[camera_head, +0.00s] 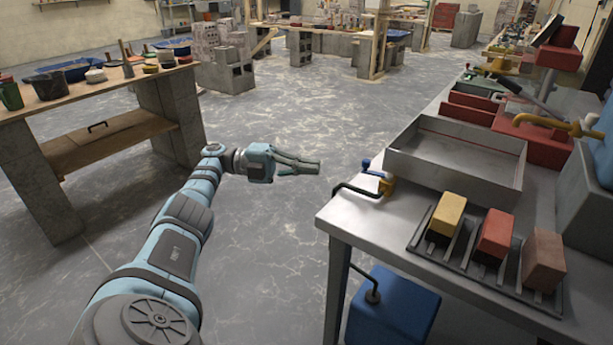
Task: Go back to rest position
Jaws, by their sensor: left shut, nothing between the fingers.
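My left arm reaches in from the bottom left of the head view. Its left gripper (300,166) is shut and empty, pointing right. It hangs over the open floor, between the wooden bench and the metal table, apart from both. My right gripper is out of view.
A metal table (345,218) at right bears an open grey tray (455,162), a dark rack (490,270) with a yellow (447,214), a red (495,234) and a brown block (543,260). A blue box (393,312) sits below. A wooden bench (100,88) stands left. Floor between is clear.

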